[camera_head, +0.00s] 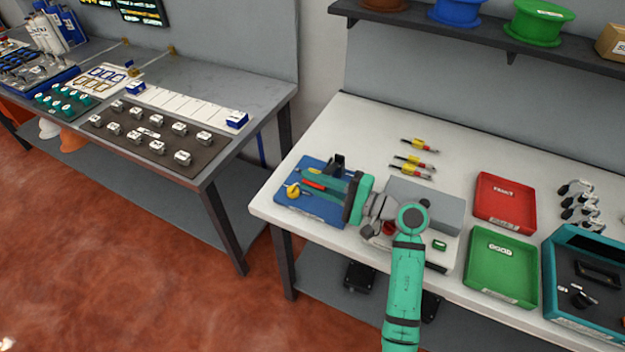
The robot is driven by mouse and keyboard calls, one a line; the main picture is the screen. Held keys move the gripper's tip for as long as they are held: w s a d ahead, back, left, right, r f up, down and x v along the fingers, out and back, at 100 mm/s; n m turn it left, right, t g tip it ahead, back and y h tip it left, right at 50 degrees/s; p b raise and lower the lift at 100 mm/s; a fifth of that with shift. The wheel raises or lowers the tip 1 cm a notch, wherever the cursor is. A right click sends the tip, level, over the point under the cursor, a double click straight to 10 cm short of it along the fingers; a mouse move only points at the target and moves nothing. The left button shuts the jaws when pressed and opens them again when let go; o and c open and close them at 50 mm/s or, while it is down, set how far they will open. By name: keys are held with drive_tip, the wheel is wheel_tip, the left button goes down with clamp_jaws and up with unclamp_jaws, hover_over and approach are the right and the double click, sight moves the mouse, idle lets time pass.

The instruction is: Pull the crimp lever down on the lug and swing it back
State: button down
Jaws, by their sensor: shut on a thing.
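The crimp station is a blue base plate (318,211) near the left end of the white bench, with a dark block (337,162) standing at its back. My gripper (312,182) reaches over the plate from the right, its teal fingers pointing left. It is shut on a red bar (314,185), which looks like the crimp lever's handle. A yellow rounded piece (292,190) shows just left of the fingertips; I cannot tell whether it belongs to the lever or to the lug. The gripper and wrist hide much of the station, and the lug is not clearly seen.
Several yellow-and-red leads (415,162) lie behind my arm. A grey box (445,203) stands close by my wrist. A red tray (505,203) and a green tray (502,265) lie to the right, beside a teal case (590,280). A shelf (460,35) hangs above.

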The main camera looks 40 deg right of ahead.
drive_tip(key=shift+d+f, duration=0.15)
drive_tip(key=c, duration=1.7)
unclamp_jaws()
drive_tip(key=shift+w, duration=0.1)
drive_tip(key=shift+c, duration=0.2)
drive_tip(key=shift+o, duration=0.3)
drive_tip(key=shift+w+r, duration=0.1)
drive_tip(key=shift+r, duration=0.3)
wheel_tip(320, 180, up, 2)
drive_tip(key=shift+r, duration=0.25)
drive_tip(key=s+a+r, duration=0.7)
drive_tip(key=s+r, duration=0.2)
drive_tip(key=s, duration=0.3)
drive_tip(key=shift+s+r, duration=0.2)
drive_tip(key=shift+r, duration=0.2)
